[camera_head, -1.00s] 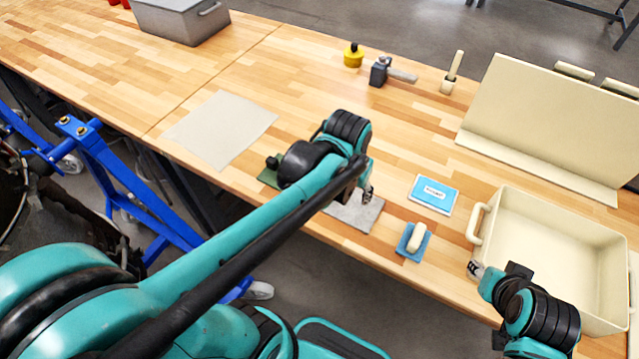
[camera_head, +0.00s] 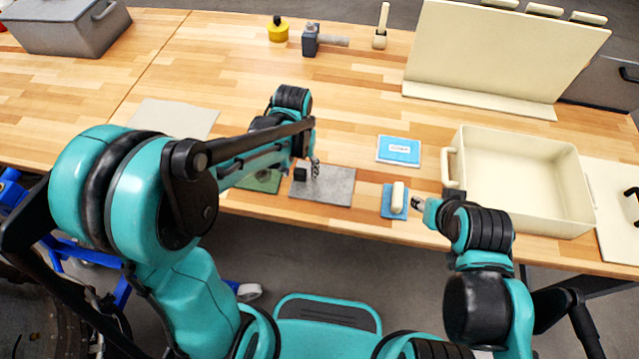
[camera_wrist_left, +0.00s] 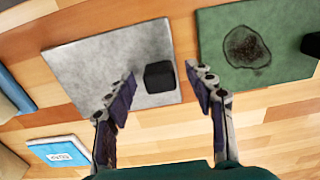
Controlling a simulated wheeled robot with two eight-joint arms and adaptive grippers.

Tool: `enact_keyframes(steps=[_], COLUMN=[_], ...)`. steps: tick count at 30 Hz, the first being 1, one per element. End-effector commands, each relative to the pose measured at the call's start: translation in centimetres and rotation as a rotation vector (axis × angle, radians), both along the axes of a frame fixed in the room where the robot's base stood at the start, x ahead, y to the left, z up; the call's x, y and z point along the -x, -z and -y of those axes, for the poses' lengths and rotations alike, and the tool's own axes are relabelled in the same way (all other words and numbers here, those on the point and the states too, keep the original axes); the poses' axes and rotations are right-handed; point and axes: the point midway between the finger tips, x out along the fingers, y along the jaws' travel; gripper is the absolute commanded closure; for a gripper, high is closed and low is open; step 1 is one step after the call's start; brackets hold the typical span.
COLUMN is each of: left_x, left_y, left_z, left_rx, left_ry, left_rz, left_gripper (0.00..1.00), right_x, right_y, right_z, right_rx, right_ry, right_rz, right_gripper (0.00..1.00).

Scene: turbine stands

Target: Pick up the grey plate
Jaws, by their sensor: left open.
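The grey plate (camera_head: 330,188) lies flat near the front edge of the table, with a small black block (camera_head: 300,174) standing on it like a grip. In the left wrist view the grey plate (camera_wrist_left: 95,65) fills the upper left and its black block (camera_wrist_left: 160,77) is near its right edge. My left gripper (camera_head: 313,168) is above the plate. In the wrist view the open fingers (camera_wrist_left: 162,88) appear on either side of the block, with gaps and nothing held. My right gripper (camera_head: 418,204) is beside the blue plate; its jaws are too small to read.
A green plate (camera_wrist_left: 250,75) with a dark stain lies beside the grey one. A blue plate with a cream grip (camera_head: 393,212), a blue booklet (camera_head: 398,151) and a cream bin (camera_head: 585,225) are to the right. Bare table lies behind the grey plate.

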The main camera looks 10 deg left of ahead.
Motion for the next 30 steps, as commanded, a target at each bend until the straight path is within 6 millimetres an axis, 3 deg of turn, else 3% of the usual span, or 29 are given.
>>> enact_keyframes(steps=[2, 8, 14, 25, 30], left_x=[0.0, 0.0, 0.0, 0.0, 0.0], left_y=[0.8, 0.7, 0.7, 0.5, -0.6], left_z=[0.0, 0.0, 0.0, 0.0, 0.0], left_rx=[0.000, 0.000, 0.000, 0.000, 0.000], left_ry=[0.000, 0.000, 0.000, 0.000, 0.000], left_rz=[0.000, 0.000, 0.000, 0.001, 0.001], left_gripper=[0.46, 0.46, 0.98, 1.00, 1.00], right_x=[0.0, 0.0, 0.0, 0.0, 0.0], right_y=[0.4, 0.2, 0.2, 0.2, -0.4], right_z=[0.0, 0.0, 0.0, 0.0, 0.0], right_rx=[0.000, 0.000, 0.000, 0.000, 0.000], right_ry=[0.000, 0.000, 0.000, 0.000, 0.000], right_rz=[0.000, 0.000, 0.000, 0.000, 0.000], right_gripper=[0.60, 0.60, 0.60, 0.60, 0.60])
